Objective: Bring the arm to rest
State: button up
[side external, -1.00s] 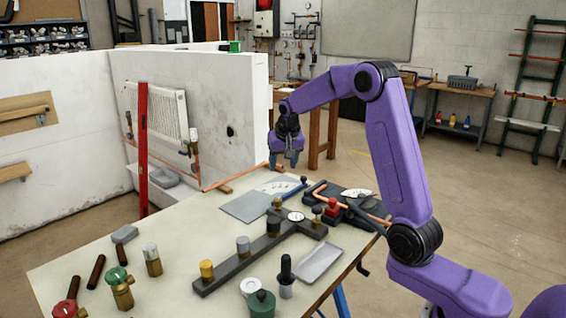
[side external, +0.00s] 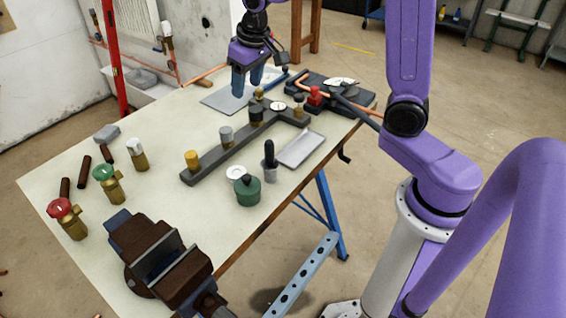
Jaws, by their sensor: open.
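My gripper (side external: 248,86) is at the top middle of the side external view, pointing down.
A dark T-shaped rack (side external: 210,161) with several fittings lies mid-bench. A black block with copper pipe (side external: 323,92) is behind it. A grey tray (side external: 301,149), a green pot (side external: 247,190), a vise (side external: 160,255) and red- and green-topped valves (side external: 68,220) stand nearer.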

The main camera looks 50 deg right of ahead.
jog(key=s+a+f+n+g, duration=0.1)
jog(key=s+a+n, duration=0.2)
jog(key=s, duration=0.5)
jog(key=s+a+n, duration=0.3)
jog(key=s, duration=0.5)
jog(key=s+d+f+n+g, duration=0.1)
jog(key=s+n, duration=0.5)
jog(key=s, duration=0.8)
jog(key=shift+s+d+f+g+y, duration=0.3)
jog(key=shift+d+f, duration=0.25)
jog(key=shift+d, duration=0.3)
